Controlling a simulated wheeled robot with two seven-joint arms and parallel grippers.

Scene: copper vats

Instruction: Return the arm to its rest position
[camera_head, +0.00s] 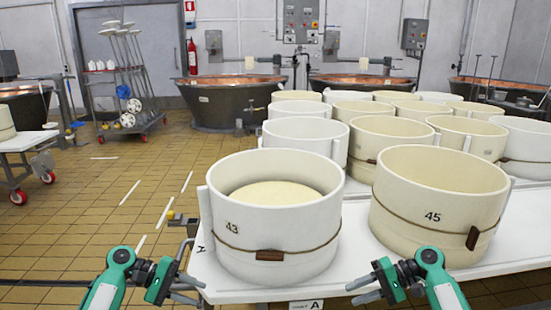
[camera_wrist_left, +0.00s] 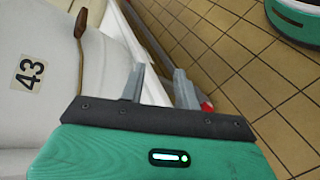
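My left gripper (camera_head: 191,289) is at the lower left in the head view, just left of the front corner of the white table (camera_head: 235,287). In the left wrist view its two grey fingers (camera_wrist_left: 160,85) stand apart with nothing between them. My right gripper (camera_head: 362,290) is at the table's front edge, below the mould marked 45 (camera_head: 440,205). Its fingers look parted, and nothing shows between them. The white mould marked 43 (camera_head: 275,215) stands on the table with a pale round mass (camera_head: 275,193) in it. It also shows close beside my left gripper in the left wrist view (camera_wrist_left: 60,75).
More moulds (camera_head: 390,138) fill the table behind. Copper vats (camera_head: 228,100), a wheeled rack (camera_head: 122,85) and a red fire extinguisher (camera_head: 192,58) stand at the back. A wheeled white table (camera_head: 25,142) is at the left. The tiled floor (camera_head: 90,200) between is clear.

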